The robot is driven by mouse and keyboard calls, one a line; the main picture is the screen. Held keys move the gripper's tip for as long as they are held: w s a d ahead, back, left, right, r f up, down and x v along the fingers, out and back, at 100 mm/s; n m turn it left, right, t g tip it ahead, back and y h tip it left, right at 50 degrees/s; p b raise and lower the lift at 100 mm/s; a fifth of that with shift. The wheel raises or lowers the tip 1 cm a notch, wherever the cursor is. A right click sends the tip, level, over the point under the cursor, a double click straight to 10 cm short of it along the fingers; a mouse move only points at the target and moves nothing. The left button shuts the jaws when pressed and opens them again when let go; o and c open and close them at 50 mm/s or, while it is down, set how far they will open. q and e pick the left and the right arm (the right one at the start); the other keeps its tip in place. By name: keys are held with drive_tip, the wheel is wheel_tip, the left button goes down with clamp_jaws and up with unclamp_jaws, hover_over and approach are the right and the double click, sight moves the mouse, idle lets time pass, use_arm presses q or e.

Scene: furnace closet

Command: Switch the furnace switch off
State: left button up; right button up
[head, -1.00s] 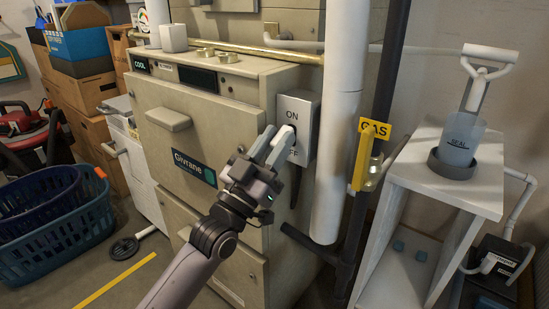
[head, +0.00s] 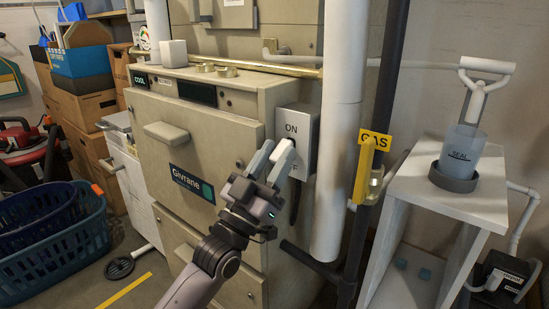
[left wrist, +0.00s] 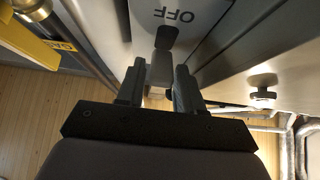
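The furnace switch (head: 307,131) is a light grey box on the right side of the beige furnace (head: 188,145). "ON" shows at its top; the lower label is partly hidden by my left gripper (head: 271,160). In the left wrist view, the switch (left wrist: 190,10) appears upside down with "OFF" readable and a dark slot or lever part near it. My left gripper, also in the left wrist view (left wrist: 158,88), has its fingers apart, just in front of the switch. My right gripper is out of view.
A white vertical pipe (head: 340,120) and a dark gas pipe with a yellow handle (head: 364,170) stand right of the switch. A white stand (head: 465,200) is farther right. Blue baskets (head: 60,235) sit on the floor at left.

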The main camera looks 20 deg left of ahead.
use_arm(q)
drive_tip(key=v, duration=0.7)
drive_tip(key=shift+p, duration=0.45)
